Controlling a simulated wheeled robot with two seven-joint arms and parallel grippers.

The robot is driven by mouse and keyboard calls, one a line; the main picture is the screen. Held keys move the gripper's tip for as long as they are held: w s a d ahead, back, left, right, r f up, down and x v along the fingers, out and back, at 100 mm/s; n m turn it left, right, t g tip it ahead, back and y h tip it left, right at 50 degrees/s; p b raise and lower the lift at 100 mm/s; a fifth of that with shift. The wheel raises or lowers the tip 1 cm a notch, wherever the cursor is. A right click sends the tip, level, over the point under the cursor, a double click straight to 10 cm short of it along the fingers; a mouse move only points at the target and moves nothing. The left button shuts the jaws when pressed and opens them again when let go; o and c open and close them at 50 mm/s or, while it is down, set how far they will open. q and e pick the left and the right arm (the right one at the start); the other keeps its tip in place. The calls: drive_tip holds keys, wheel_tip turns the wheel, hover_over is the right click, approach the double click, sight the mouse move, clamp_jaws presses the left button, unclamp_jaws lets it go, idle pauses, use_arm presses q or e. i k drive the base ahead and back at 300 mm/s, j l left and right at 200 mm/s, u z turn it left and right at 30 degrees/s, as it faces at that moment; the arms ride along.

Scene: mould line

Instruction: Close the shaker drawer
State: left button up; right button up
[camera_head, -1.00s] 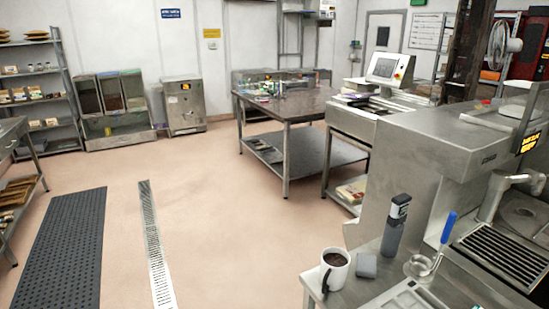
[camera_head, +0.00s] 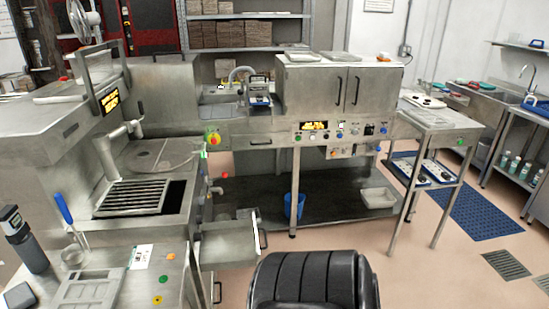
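A grey metal drawer (camera_head: 228,253) stands pulled out from under the steel machine, just left of the picture's middle. I take it as the shaker drawer, but no label on it can be read. Its dark bar handle (camera_head: 263,239) is on the right end. Part of the drawer's inside shows from above; what it holds is unclear. Another dark handle (camera_head: 217,292) shows lower down, on a front partly hidden by the bench. Neither gripper is in view, and nothing is seen touching the drawer.
A black ribbed shape (camera_head: 315,279), like a chair back, stands at the bottom middle, right of the drawer. A steel bench (camera_head: 95,283) fills the lower left. A blue bucket (camera_head: 294,205) is on the low shelf behind. Floor is open at right, beside a blue mat (camera_head: 480,212).

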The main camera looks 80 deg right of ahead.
sight(230, 245)
drive_tip(key=k+l+z, duration=0.8)
drive_tip(key=l, duration=0.15)
drive_tip(key=i+z, duration=0.1)
drive_tip(key=z, duration=0.85)
